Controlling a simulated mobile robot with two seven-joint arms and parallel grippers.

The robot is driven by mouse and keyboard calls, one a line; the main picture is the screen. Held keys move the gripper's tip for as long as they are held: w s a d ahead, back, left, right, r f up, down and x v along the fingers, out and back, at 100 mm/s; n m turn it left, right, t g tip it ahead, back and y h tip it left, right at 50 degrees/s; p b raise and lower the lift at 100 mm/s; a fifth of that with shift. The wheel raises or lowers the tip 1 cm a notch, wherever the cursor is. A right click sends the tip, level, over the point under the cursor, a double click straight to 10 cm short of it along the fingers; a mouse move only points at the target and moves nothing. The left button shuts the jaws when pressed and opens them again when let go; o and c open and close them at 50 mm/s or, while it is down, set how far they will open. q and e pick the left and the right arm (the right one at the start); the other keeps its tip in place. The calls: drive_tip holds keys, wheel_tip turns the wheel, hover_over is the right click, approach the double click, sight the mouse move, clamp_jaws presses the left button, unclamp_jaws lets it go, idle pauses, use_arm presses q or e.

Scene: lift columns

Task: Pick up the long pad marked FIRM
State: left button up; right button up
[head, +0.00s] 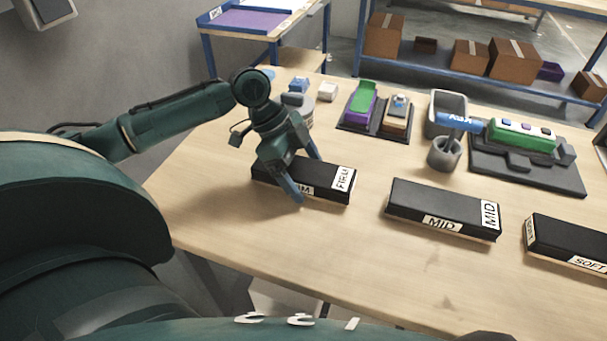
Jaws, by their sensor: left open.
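The long black pad marked FIRM (325,174) lies on the wooden table at the left of a row of three pads. White labels show on its top right end and its front side. The near finger partly covers the front label. Whether the fingers touch the pad cannot be told. My right gripper is not in view.
The MID pad (440,205) and the SOFT pad (570,238) lie to the right. Behind stand a purple and green part on a dark tray (350,122), grey cups (444,153) and a green block on a dark fixture (520,170). The front table strip is clear.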

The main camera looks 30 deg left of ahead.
use_arm(q)
drive_tip(key=shift+c, duration=0.6)
drive_tip(key=c, duration=1.2)
drive_tip(key=shift+r, duration=0.1)
drive_tip(key=shift+c, duration=0.2)
